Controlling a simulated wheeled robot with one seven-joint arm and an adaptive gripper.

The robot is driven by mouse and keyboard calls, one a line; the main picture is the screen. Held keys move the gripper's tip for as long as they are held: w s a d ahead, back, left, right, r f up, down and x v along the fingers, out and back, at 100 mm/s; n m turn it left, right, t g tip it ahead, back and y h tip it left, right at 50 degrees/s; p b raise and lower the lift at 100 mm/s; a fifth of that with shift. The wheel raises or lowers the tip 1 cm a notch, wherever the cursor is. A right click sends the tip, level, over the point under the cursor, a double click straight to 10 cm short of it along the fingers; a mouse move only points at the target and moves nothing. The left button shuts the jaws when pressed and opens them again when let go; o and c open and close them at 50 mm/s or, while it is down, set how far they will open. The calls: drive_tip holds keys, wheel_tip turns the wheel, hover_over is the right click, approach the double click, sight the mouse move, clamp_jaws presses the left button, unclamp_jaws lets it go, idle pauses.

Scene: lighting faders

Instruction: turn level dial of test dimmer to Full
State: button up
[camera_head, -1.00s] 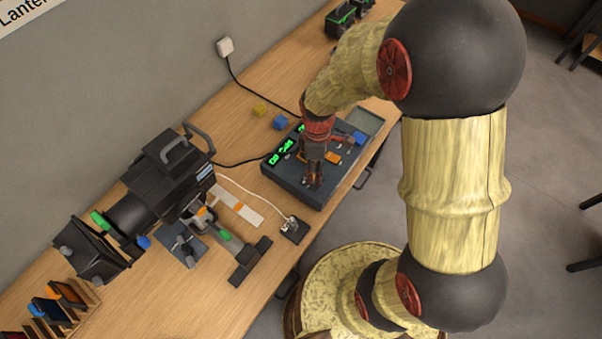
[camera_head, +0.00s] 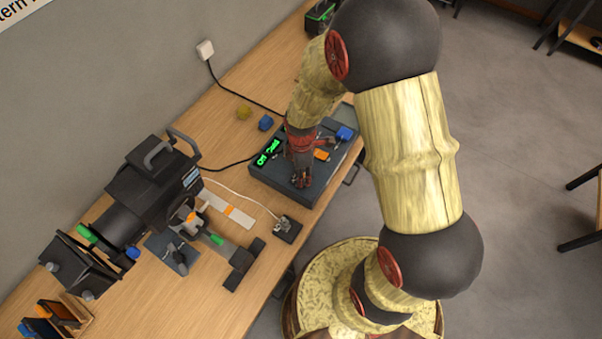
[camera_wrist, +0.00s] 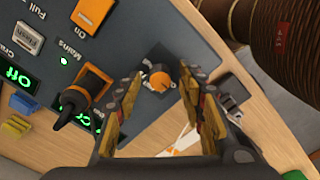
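The slate-grey control box (camera_head: 270,183) lies on the bench with lit green displays. It also fills the left of the wrist view (camera_wrist: 95,45), where labels read "Full", "Flash" and "Mains" and a display reads "Off". My gripper (camera_head: 301,182) is over its near corner, pointing down. In the wrist view my gripper (camera_wrist: 158,105) is open, nothing between its fingertips. A small orange-capped knob (camera_wrist: 160,78) shows beyond the gap between the fingers. Which knob is the level dial I cannot tell.
A black stage lantern (camera_head: 150,190) lies on the bench left of the box. A small socket block (camera_head: 287,229) with a white cable is near the bench edge. Yellow (camera_head: 244,112) and blue (camera_head: 265,122) blocks sit behind the box.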

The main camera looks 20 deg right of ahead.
drive_tip(key=shift+c, duration=1)
drive_tip(key=c, duration=0.7)
clamp_jaws()
